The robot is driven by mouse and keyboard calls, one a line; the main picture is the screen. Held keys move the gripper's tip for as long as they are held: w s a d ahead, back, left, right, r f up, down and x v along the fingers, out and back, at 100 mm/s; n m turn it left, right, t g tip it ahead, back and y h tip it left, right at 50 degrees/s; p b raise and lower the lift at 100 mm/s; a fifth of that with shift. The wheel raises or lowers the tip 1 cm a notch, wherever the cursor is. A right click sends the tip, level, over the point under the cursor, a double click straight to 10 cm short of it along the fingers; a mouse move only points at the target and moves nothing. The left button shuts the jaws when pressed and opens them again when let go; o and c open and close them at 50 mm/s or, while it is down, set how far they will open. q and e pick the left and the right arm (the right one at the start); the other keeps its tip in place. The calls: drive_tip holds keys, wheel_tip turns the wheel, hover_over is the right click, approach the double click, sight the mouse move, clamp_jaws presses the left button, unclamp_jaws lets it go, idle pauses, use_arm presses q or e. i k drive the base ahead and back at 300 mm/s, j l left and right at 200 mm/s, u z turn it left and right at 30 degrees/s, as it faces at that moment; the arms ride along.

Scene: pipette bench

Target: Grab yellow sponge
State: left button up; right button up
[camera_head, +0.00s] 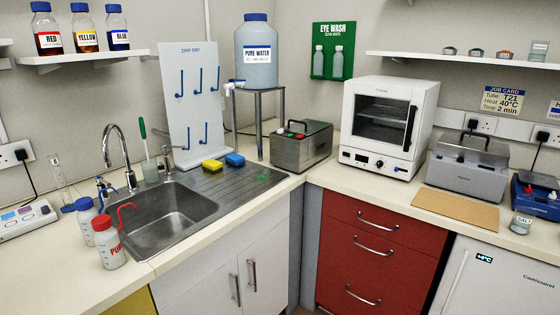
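The yellow sponge (212,165) lies on the ridged steel drainer of the sink, just left of a blue sponge (235,160). It looks like a small block with a dark lower layer. Nothing covers it in the head view. Neither of my grippers shows in this view.
The sink basin (165,222) and tap (118,155) are left of the sponges. A white drip rack (190,70) with blue pegs stands behind them. A grey metal box (300,147) stands to the right. Wash bottles (108,243) stand at the front left.

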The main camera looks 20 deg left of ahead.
sight(212, 166)
drive_tip(key=i+l+u, duration=0.1)
drive_tip(key=i+u, duration=0.25)
drive_tip(key=i+l+u, duration=0.45)
drive_tip(key=i+u, duration=0.2)
drive_tip(key=i, duration=0.1)
